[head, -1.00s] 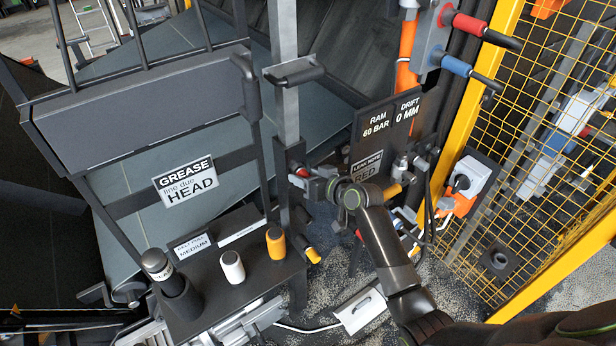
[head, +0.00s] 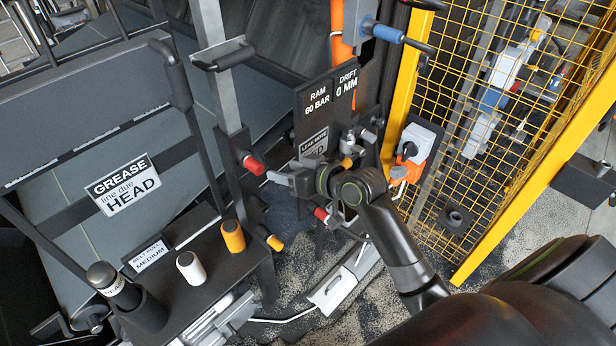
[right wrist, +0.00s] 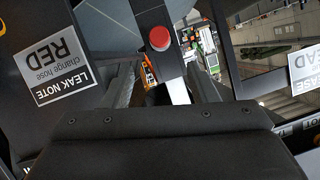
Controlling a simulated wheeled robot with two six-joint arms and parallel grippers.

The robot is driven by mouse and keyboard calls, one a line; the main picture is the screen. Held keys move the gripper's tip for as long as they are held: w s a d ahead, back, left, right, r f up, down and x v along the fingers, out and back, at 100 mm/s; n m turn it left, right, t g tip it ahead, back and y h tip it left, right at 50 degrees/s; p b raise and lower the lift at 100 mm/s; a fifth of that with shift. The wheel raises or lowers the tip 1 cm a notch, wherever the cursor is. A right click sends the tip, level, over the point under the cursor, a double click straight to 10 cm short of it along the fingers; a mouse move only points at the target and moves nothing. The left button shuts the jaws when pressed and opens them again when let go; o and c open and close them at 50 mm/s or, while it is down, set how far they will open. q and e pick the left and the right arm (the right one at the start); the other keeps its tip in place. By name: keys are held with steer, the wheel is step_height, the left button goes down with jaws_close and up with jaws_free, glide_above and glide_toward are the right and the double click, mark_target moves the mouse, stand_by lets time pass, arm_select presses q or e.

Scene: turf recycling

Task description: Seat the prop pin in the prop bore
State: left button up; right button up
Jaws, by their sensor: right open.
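A red-knobbed pin (head: 254,165), which looks like the prop pin, sticks out of the dark collar (head: 234,150) on the upright grey post. Its red knob (right wrist: 159,38) shows ahead in the right wrist view. My right gripper (head: 284,179) is open and empty, just right of the knob and apart from it. In the right wrist view its two fingers (right wrist: 163,88) stand either side of the post, with the knob beyond them. The prop bore is not clearly visible; any hole behind the knob is hidden. My left gripper is not in view.
A yellow-tipped handle (head: 273,242) and another red knob (head: 321,213) are low near the post. A dark stand (head: 205,285) with white and orange knobs is at lower left. The RAM sign panel (head: 311,125) stands behind my gripper. A yellow mesh guard (head: 480,110) closes the right.

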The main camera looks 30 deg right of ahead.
steer(key=v, duration=0.5)
steer(key=shift+s+d+r+b, duration=0.15)
steer(key=shift+s+d+b, duration=0.05)
steer(key=shift+s+b, duration=0.15)
steer(key=d+f+m+g+h+b, duration=0.15)
steer(key=d+f, duration=0.25)
steer(key=f, duration=0.7)
steer(key=d+f+m+g+h, duration=0.1)
steer(key=d+f+m+h, duration=0.2)
steer(key=f, duration=0.9)
steer(key=s+d+f+g+h+b, duration=0.15)
steer(key=s+f, duration=0.25)
steer(key=f, duration=0.4)
steer(key=s+d+f+g, duration=0.1)
steer(key=s+d+f, duration=0.25)
steer(key=f, duration=0.45)
steer(key=s+f+g+h, duration=0.1)
steer(key=s+f+g, duration=0.2)
steer(key=s+f, duration=1.1)
steer(key=s+a+f+n+g+b, duration=0.1)
steer(key=s+f, duration=0.3)
steer(key=s, duration=0.6)
steer(key=s+a+f+n+g, duration=0.1)
steer(key=s+a+f+g, duration=0.1)
steer(key=s, duration=0.8)
steer(key=shift+s+a+f+b, duration=0.35)
steer(key=shift+a+f, duration=0.3)
steer(key=shift+f, duration=0.35)
